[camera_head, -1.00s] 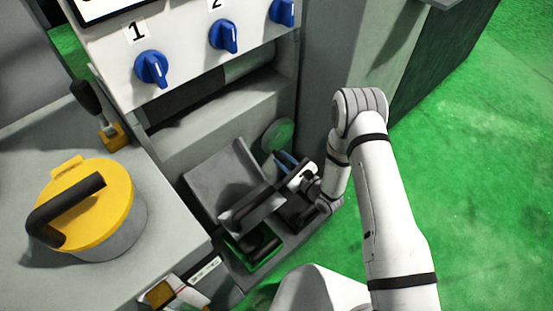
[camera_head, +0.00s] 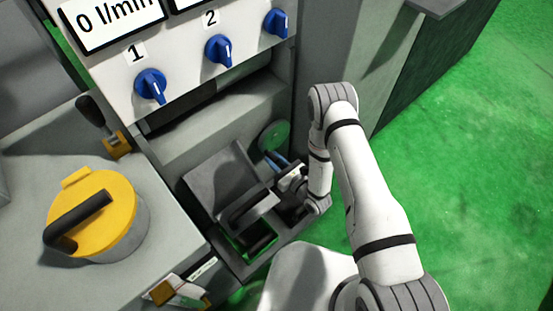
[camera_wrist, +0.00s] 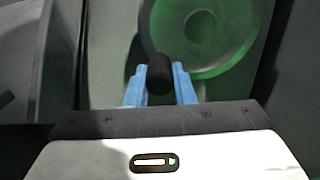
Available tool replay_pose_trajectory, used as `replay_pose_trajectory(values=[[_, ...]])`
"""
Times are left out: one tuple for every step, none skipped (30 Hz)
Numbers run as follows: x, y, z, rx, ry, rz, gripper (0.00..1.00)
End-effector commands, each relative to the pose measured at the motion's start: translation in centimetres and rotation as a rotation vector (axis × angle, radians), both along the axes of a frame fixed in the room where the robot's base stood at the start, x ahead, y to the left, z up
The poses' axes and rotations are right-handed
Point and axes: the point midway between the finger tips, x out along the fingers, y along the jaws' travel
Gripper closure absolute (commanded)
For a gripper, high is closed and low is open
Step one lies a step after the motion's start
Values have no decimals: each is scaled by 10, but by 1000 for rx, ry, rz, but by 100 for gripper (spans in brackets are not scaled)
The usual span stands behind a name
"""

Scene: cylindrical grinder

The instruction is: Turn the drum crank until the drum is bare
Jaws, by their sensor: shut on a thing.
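My gripper (camera_wrist: 159,84) is shut on a dark, rounded crank knob (camera_wrist: 159,70) in the wrist view, its two blue fingers on either side. Behind the knob is a round disc (camera_wrist: 215,40) with a ring and a green tint, which seems to be the crank wheel. The disc also shows in the head view (camera_head: 272,136), low on the machine, just beyond my blue fingers (camera_head: 276,161). In the head view the knob is hidden by my wrist. I cannot make out the drum's surface or whether anything is on it.
A grey bin (camera_head: 222,176) with a dark handled piece (camera_head: 246,207) and a green-lit opening (camera_head: 250,243) lies left of my wrist. A yellow-lidded pot (camera_head: 105,215) stands on the left bench. Blue knobs (camera_head: 151,86) line the panel above. Green floor (camera_head: 480,170) is clear at right.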

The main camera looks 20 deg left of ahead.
Motion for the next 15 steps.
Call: replay_pose_trajectory(values=[[-5,-2,-3,-5,11,3,100],[-5,-2,-3,-6,12,3,100],[-5,-2,-3,-6,12,3,100],[-5,-2,-3,-6,13,3,100],[-5,-2,-3,-6,13,3,100],[-6,-2,-4,-6,13,4,76],[-6,-2,-4,-7,13,4,73],[-6,-2,-4,-6,13,4,71],[-5,-2,-3,-7,12,3,68],[-5,-2,-3,-6,12,3,65],[-5,-2,-3,-6,10,3,63],[-4,-1,-3,-6,10,3,59],[-4,-1,-3,-5,10,3,57],[-4,-1,-2,-5,9,3,56],[-4,-1,-2,-4,8,3,56]])
